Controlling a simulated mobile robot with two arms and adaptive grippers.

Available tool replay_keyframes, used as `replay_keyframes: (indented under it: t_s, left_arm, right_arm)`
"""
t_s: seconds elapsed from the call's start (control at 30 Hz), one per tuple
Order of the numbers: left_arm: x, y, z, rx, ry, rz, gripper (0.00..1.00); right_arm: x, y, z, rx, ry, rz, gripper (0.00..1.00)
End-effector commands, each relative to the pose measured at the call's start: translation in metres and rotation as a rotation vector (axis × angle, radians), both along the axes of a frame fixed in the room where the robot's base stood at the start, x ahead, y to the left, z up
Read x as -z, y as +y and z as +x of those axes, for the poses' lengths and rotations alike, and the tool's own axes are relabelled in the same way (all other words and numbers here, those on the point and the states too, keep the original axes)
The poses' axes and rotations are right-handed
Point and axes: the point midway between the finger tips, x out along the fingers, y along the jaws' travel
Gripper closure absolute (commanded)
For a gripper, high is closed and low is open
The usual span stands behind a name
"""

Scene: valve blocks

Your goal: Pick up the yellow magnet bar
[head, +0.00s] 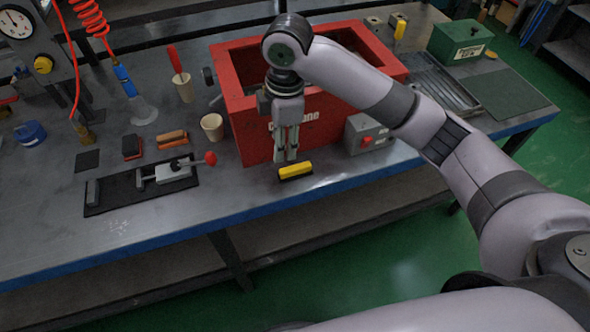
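The yellow magnet bar (296,170) lies on the grey bench top near the front edge, with a dark underside. It is just in front of the red box. My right gripper (286,158) points straight down in front of the red box wall, with its fingertips just above and behind the bar in the picture. Two fingers show close together with a narrow gap, and nothing shows between them. How far they are open is hard to tell. I cannot tell the exact height above the bench. My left gripper is out of view.
The large red box (262,145) stands right behind the gripper. A grey switch box (367,134) is to the right. A black plate with a clamp (172,170) and a beige cup (212,127) are to the left. The bench's blue front edge (330,187) is close; bench left of the bar is clear.

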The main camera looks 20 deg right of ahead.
Motion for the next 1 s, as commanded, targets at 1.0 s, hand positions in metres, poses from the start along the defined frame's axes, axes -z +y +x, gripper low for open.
replay_keyframes:
  t_s: [1.0]
  left_arm:
    - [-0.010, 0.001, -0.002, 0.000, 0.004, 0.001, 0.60]
  right_arm:
    - [0.075, -0.029, 0.018, -0.051, 0.025, -0.075, 0.60]
